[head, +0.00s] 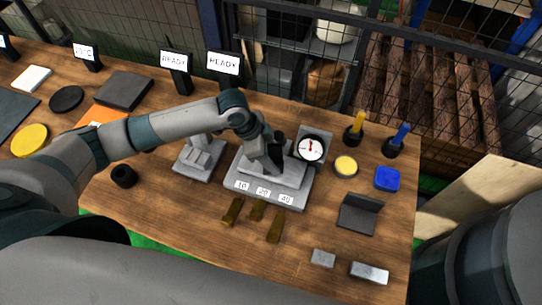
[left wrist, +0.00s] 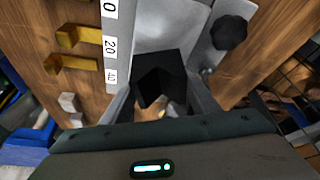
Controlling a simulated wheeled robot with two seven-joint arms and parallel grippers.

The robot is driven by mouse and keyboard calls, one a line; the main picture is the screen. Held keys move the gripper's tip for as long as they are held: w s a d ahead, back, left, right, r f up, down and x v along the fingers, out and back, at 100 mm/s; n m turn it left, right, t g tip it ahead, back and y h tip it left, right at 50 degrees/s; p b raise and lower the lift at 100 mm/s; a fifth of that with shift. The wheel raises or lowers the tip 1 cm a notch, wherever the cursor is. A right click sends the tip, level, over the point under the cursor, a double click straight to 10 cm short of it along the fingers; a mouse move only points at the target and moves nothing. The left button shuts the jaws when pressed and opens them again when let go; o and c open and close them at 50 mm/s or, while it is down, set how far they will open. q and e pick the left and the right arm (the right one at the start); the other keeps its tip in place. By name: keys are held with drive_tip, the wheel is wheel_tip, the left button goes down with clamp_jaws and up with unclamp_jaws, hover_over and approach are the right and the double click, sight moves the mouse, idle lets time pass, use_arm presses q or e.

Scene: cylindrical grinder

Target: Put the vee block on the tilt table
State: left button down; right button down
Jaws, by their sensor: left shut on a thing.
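The tilt table (head: 242,168) is a grey metal plate on a base, with number labels along its front edge, in the middle of the bench. It also shows in the left wrist view (left wrist: 165,28). My left gripper (head: 272,162) is over its top plate, pointing down. In the left wrist view the gripper (left wrist: 158,100) is shut on the black vee block (left wrist: 162,72), whose notch shows. The block is over the plate's near end in that view; I cannot tell if they touch. In the head view my gripper mostly hides the block. My right gripper is out of view.
A dial gauge (head: 311,148) stands at the table's back right, and a black knob (left wrist: 228,32) at its back. Brass pieces (head: 257,209) lie in front. A grey fixture (head: 198,157) stands left. A dark angled stand (head: 360,214) is at right.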

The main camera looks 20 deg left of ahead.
use_arm(q)
drive_tip(key=shift+r, duration=0.15)
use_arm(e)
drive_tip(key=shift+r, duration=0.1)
use_arm(q)
drive_tip(key=c, duration=1.1)
unclamp_jaws()
drive_tip(key=shift+f, duration=0.25)
drive_tip(key=o, duration=0.4)
drive_tip(key=shift+s+r, duration=0.1)
drive_tip(key=shift+s, duration=0.05)
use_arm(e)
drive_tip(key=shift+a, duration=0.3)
use_arm(q)
drive_tip(key=shift+r, duration=0.1)
drive_tip(key=shift+a+r, duration=0.15)
drive_tip(key=shift+r, duration=0.1)
drive_tip(key=b+v, duration=0.3)
drive_tip(key=v, duration=0.8)
drive_tip(key=shift+r, duration=0.2)
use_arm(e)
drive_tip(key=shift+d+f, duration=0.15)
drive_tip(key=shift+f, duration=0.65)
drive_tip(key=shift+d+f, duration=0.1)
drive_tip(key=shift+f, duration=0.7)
